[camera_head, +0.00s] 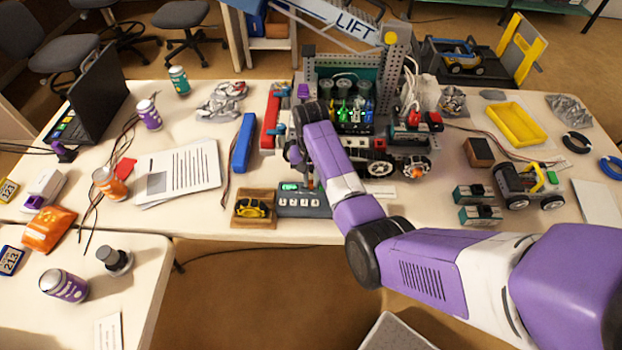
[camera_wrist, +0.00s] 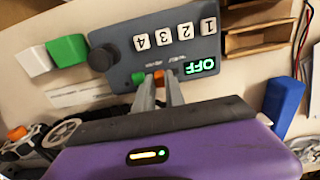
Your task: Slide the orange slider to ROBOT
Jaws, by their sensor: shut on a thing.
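A dark grey control box (camera_head: 318,211) lies at the front edge of the back table, with a row of white buttons numbered 1 to 4. In the wrist view the box (camera_wrist: 125,62) appears upside down and its green display (camera_wrist: 199,66) reads OFF. The orange slider (camera_wrist: 158,76) is on the edge of the box nearest my fingers, with a green piece (camera_wrist: 138,78) beside it. My gripper (camera_wrist: 160,80) is shut on the orange slider, one finger on each side of it. The small labels by the slider are too blurred to read. My arm hides part of the box in the head view.
A wooden tray (camera_head: 240,221) with a yellow-and-black object stands directly left of the box. A blue block (camera_head: 243,143) lies behind it. A large machine (camera_head: 400,80) with wires and lights stands behind my gripper. White papers (camera_head: 182,170) lie to the left.

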